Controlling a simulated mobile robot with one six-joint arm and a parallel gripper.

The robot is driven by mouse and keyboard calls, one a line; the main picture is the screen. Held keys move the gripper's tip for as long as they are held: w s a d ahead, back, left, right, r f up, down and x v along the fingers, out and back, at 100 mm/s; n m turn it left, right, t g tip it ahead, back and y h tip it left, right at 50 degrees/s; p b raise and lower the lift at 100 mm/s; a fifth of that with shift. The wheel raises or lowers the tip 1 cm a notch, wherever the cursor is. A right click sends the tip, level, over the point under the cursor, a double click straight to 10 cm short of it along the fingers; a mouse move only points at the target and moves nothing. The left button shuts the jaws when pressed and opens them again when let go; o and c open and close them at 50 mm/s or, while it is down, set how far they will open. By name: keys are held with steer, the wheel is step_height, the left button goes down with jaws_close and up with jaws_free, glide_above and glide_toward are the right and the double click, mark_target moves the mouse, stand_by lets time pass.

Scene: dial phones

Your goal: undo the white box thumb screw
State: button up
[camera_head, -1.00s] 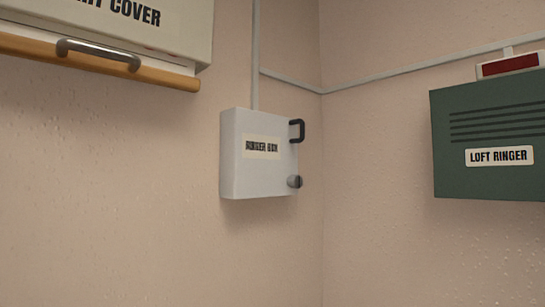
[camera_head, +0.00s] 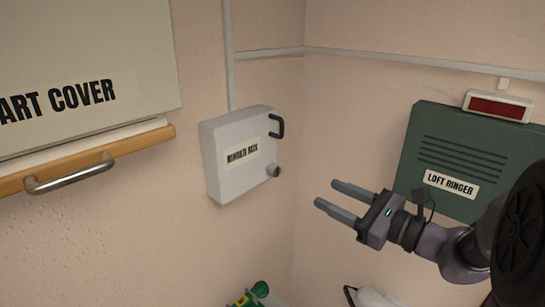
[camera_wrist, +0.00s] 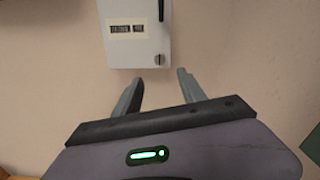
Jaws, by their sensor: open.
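The white box (camera_head: 234,172) hangs on the left wall near the corner, with a printed label and a dark handle (camera_head: 277,126) at its upper right. Its thumb screw (camera_head: 273,170) is a small grey knob at the right edge, below the handle. My gripper (camera_head: 328,195) is open and empty, to the right of the box and apart from it. In the wrist view, the box (camera_wrist: 133,52) is ahead at the top, and its thumb screw (camera_wrist: 159,59) shows at its lower right. My gripper's fingers (camera_wrist: 158,80) are spread below it.
A green LOFT RINGER unit (camera_head: 445,150) with a red lamp (camera_head: 498,106) is on the right wall beside my arm. A large cover (camera_head: 75,70) with a wooden rail (camera_head: 85,160) and metal handle is at left. A green and yellow item (camera_head: 250,295) shows at the bottom.

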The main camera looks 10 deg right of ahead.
mark_target(277, 171)
steer(key=p+x, duration=0.4)
steer(key=x, duration=1.1)
steer(key=shift+w+a+f, duration=0.15)
steer(key=shift+w+a, duration=0.05)
jaws_close()
